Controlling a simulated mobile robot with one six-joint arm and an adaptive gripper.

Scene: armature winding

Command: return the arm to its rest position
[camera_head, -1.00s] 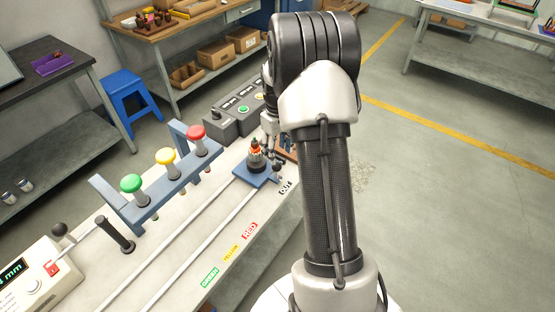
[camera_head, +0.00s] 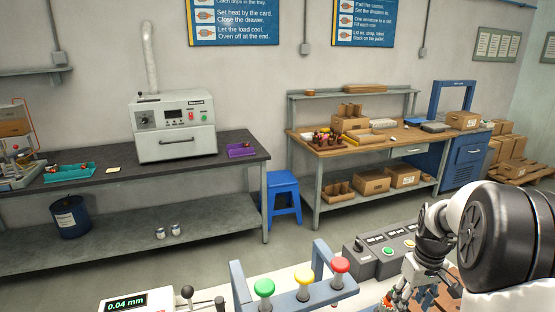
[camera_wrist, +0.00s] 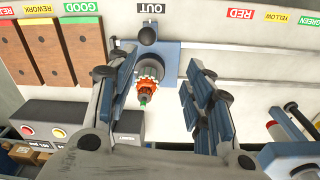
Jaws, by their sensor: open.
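My gripper (camera_wrist: 160,78) is open, with its two blue-padded fingers spread apart in the wrist view. Between them in that picture stands an armature (camera_wrist: 150,74) with orange windings and a green tip, on a blue carriage (camera_wrist: 171,60) on the rail. No finger visibly touches it; the gap in depth is hard to tell. In the head view my gripper (camera_head: 408,282) is at the lower right, partly cut off by the bottom edge, with my arm bulking large beside it.
An oven (camera_head: 174,125) stands on the back bench.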

